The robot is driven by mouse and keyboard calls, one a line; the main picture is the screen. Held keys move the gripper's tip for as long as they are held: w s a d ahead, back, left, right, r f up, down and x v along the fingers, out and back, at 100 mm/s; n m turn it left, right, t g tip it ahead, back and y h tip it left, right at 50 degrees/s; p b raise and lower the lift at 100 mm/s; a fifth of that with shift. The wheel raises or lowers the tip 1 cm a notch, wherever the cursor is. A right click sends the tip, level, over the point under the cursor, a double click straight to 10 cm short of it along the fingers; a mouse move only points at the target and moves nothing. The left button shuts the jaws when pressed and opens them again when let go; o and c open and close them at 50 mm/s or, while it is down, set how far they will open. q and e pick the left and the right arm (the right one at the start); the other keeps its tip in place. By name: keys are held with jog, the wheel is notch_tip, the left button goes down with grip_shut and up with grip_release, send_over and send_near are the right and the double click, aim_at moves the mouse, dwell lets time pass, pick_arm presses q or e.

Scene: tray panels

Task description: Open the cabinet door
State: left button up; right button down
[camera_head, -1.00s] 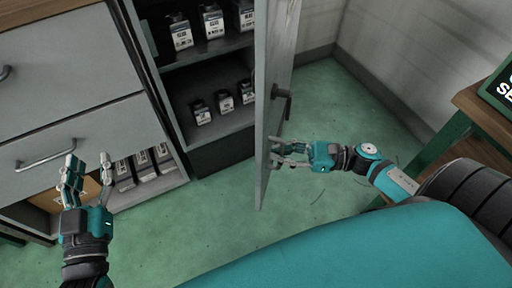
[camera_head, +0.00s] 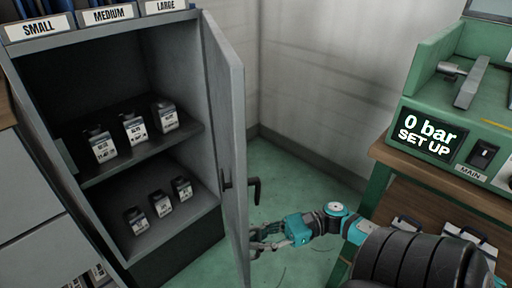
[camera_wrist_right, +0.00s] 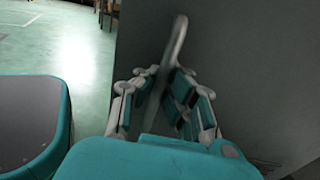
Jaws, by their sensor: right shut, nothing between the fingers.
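The grey cabinet (camera_head: 165,55) stands at the left in the head view, and its door (camera_head: 228,120) is swung wide open, showing the shelves inside. A dark handle (camera_head: 254,190) sticks out from the door's right-hand face. My right gripper (camera_head: 262,240) is low beside the door, below the handle. In the right wrist view, my right gripper (camera_wrist_right: 163,90) is shut and empty close to the dark grey door surface (camera_wrist_right: 250,70), with the blurred handle (camera_wrist_right: 178,45) just beyond the fingertips. Whether the fingers touch the door is unclear. My left gripper is out of view.
Small labelled boxes (camera_head: 134,129) stand on the cabinet shelves. Bins labelled small, medium and large are on top. A green machine (camera_head: 440,110) sits on a wooden bench (camera_head: 420,175) at the right. Green floor (camera_head: 290,190) is free between door and bench.

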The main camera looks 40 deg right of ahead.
jog(key=c, duration=1.4)
grip_release()
jog(key=shift+r, duration=0.1)
